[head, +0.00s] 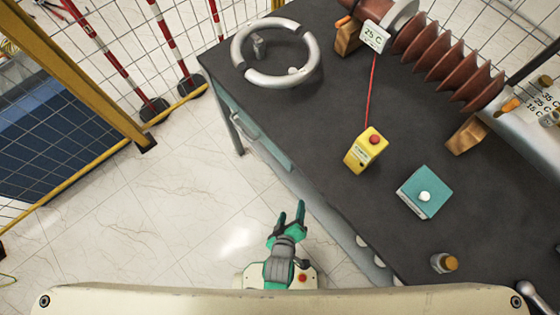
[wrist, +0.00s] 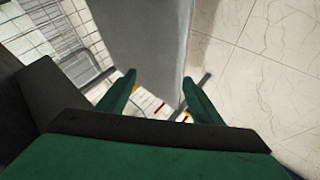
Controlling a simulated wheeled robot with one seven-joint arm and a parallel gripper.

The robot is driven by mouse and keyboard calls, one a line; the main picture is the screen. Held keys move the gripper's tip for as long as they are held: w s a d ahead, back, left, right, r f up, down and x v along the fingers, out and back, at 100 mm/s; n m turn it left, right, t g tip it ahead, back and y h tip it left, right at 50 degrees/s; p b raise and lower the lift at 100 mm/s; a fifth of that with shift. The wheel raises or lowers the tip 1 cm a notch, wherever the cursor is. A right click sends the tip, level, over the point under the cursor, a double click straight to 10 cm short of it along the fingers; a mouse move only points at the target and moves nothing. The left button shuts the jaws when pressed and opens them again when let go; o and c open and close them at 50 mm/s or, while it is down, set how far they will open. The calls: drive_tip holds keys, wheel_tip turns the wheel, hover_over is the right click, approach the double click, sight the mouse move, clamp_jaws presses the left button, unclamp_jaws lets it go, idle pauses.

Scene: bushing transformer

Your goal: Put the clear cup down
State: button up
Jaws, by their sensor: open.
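My gripper (head: 291,214) is open and empty in the head view, over the pale floor just left of the table's long edge. Its two green fingers also show apart in the wrist view (wrist: 158,78), with a grey panel beyond them and nothing between them. No clear cup can be made out for certain in either view. A small greyish container with an amber end (head: 444,262) is on the dark table (head: 320,130) at the near right, well apart from my gripper. I cannot tell whether it is the cup.
On the table are a silver ring (head: 250,72), a yellow box with a red button (head: 362,155), a teal box with a white knob (head: 420,197) and a brown ribbed bushing (head: 435,50). Fence and striped posts (head: 110,55) stand at left. The floor (head: 150,210) between is clear.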

drive_tip(key=s+a+r+m+t+y, duration=0.1)
drive_tip(key=s+a+r+m+t, duration=0.1)
drive_tip(key=r, duration=1)
drive_tip(key=s+a+r+m+t+y, duration=0.1)
drive_tip(key=s+r+m+t, duration=0.3)
drive_tip(key=r, duration=0.7)
drive_tip(key=shift+s+a+r+m, duration=0.35)
drive_tip(key=shift+s+a+m, duration=0.2)
drive_tip(key=shift+m, duration=0.35)
drive_tip(key=shift+c, duration=0.7)
